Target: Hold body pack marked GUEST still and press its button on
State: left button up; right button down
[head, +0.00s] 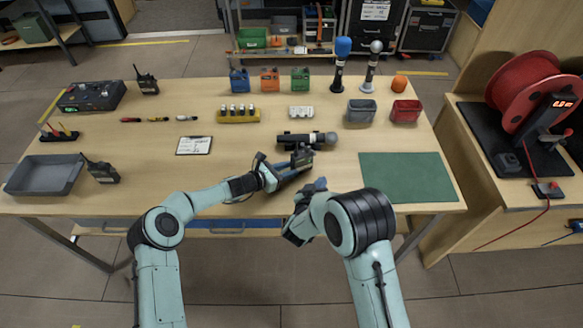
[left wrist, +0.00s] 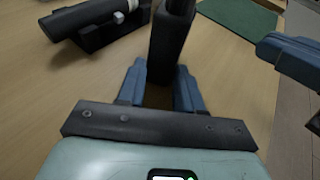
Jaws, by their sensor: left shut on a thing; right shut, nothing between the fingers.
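A black body pack (head: 302,157) stands near the front middle of the table. It also shows in the left wrist view (left wrist: 172,45) as a dark upright block. I cannot read a GUEST marking on it, and its button cannot be made out. My left gripper (head: 290,172) is shut on the pack, with its blue fingers (left wrist: 160,88) on either side of it. My right gripper (head: 317,185) is shut and empty, in front of and to the right of the pack, apart from it. Its blue fingers show at the right of the left wrist view (left wrist: 285,52).
A black microphone in a cradle (head: 305,139) lies just behind the pack. Two similar packs stand at the back left (head: 147,82) and by the grey tray (head: 102,172). A green mat (head: 408,177) lies empty at the right. A clipboard (head: 194,145) lies left of centre.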

pick_arm(q)
jog(key=o, duration=1.1)
